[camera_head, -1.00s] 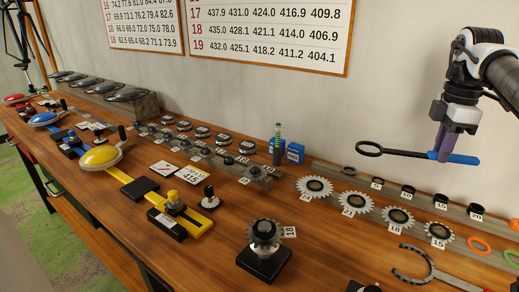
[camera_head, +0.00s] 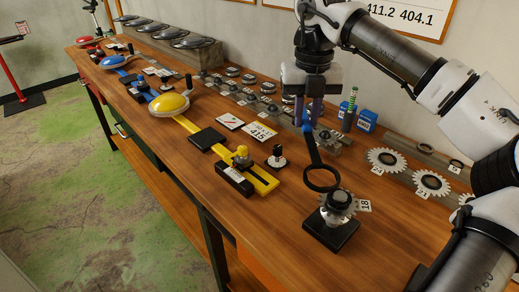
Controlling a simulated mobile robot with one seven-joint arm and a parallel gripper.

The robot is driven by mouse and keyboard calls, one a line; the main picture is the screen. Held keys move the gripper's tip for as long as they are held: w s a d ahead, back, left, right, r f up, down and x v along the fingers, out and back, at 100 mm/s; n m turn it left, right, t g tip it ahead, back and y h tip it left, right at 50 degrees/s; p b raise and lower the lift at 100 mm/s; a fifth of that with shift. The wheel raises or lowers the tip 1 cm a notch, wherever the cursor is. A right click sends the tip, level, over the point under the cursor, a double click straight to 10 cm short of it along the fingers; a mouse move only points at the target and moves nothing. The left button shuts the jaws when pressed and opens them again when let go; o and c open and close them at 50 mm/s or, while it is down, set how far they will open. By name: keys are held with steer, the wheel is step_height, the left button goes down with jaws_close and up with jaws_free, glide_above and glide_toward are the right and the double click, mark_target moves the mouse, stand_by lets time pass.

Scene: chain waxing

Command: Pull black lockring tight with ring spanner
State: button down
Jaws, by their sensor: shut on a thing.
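My gripper (camera_head: 309,113) is shut on the blue end of the ring spanner and points down over the bench. The ring spanner (camera_head: 313,152) has a black shank and an open black ring, which hangs toward the front. The ring shows just behind and left of the black lockring (camera_head: 339,197), not around it; the height gap between them is hard to judge. The lockring sits on top of a toothed sprocket (camera_head: 329,216) on a black block (camera_head: 328,234). A label reading 18 (camera_head: 364,206) is beside the sprocket.
Sprockets (camera_head: 387,160) stand along a rail at the right, partly behind my arm. A yellow fixture (camera_head: 243,160) and small black stand (camera_head: 278,160) are to the left.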

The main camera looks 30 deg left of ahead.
steer(key=s+a+f+n+b, duration=0.1)
steer(key=s+f+n, duration=0.1)
steer(key=s+n, duration=0.5)
steer(key=s+a+f+n+b, duration=0.1)
steer(key=s+a+f+n, duration=0.1)
steer(key=s+n, duration=0.6)
steer(key=shift+s+f+n, duration=0.15)
steer(key=shift+f+n, duration=0.2)
steer(key=shift+n, duration=0.35)
steer(key=shift+a+f+b, duration=0.15)
steer(key=shift+f+b, duration=1.2)
steer(key=shift+b, duration=0.1)
stand_by(0.9)
steer(key=c, duration=2)
jaws_free()
jaws_close()
steer(key=shift+s, duration=0.1)
steer(key=shift+s+d+n, duration=0.25)
steer(key=shift+s+n, duration=0.2)
steer(key=shift+s, duration=0.05)
steer(key=shift+s+d+n, duration=0.25)
steer(key=shift+s+n, duration=0.2)
steer(key=shift+s, duration=0.05)
